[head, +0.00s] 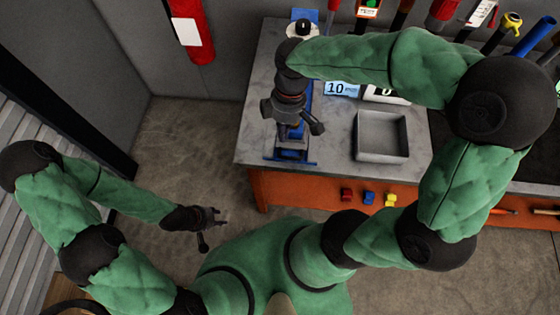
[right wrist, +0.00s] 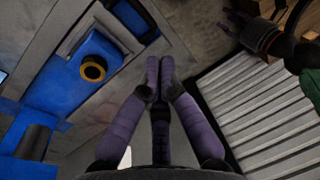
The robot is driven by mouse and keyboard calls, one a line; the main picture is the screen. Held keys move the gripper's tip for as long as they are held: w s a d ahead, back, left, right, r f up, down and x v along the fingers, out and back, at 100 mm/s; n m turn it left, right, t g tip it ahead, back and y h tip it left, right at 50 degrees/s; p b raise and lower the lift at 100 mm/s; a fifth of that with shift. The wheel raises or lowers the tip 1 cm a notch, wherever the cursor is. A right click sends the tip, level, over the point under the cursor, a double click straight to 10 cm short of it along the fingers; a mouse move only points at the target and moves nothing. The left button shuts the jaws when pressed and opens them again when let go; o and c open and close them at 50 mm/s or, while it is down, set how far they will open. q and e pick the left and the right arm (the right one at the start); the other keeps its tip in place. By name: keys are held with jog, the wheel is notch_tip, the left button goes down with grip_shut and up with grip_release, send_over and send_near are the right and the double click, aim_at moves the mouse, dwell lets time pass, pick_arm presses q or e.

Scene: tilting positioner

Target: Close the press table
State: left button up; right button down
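The blue press table (head: 307,102) stands on the grey workbench, mostly hidden in the head view by my right arm and gripper. In the right wrist view its blue body (right wrist: 60,92) fills the left side, with a yellow-rimmed round part (right wrist: 93,68). My right gripper (head: 290,143) is over it; in the right wrist view its fingertips (right wrist: 160,62) are together with nothing seen between them. Whether they touch the table is unclear. My left gripper (head: 222,217) hangs over the floor, away from the bench, with a small gap between its fingertips.
A grey open tray (head: 381,154) stands on the workbench (head: 258,85) right of the press table. Small red, yellow and blue blocks (head: 368,198) show at the orange bench front. Several tools line the back wall. The floor (head: 180,120) left of the bench is clear.

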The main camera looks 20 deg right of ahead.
jog(key=s+a+f+n+b, duration=0.1)
jog(key=f+n+b, duration=0.1)
jog(key=n, duration=0.3)
jog(key=s+a+f+n+b, duration=0.1)
jog(key=f+n+b, duration=0.2)
jog(key=f+n, duration=0.2)
jog(key=s+f+n+b, duration=0.1)
jog(key=f+n+b, duration=0.1)
jog(key=f+n, duration=0.2)
jog(key=shift+a+f+n+g+y+b, duration=0.2)
jog(key=shift+a+n+g+y+b, duration=0.2)
jog(key=shift+n, duration=0.1)
jog(key=shift+w+d+r, duration=0.2)
jog(key=shift+d+r, duration=0.05)
jog(key=shift+d, duration=0.1)
jog(key=w+d+p, duration=0.1)
jog(key=w+d, duration=0.1)
jog(key=w, duration=0.1)
jog(key=w+d+p, duration=0.1)
jog(key=w+d, duration=0.1)
jog(key=w, duration=0.2)
jog(key=w+d, duration=0.3)
jog(key=w, duration=0.1)
jog(key=shift+w+p, duration=0.25)
jog(key=shift+p, duration=0.15)
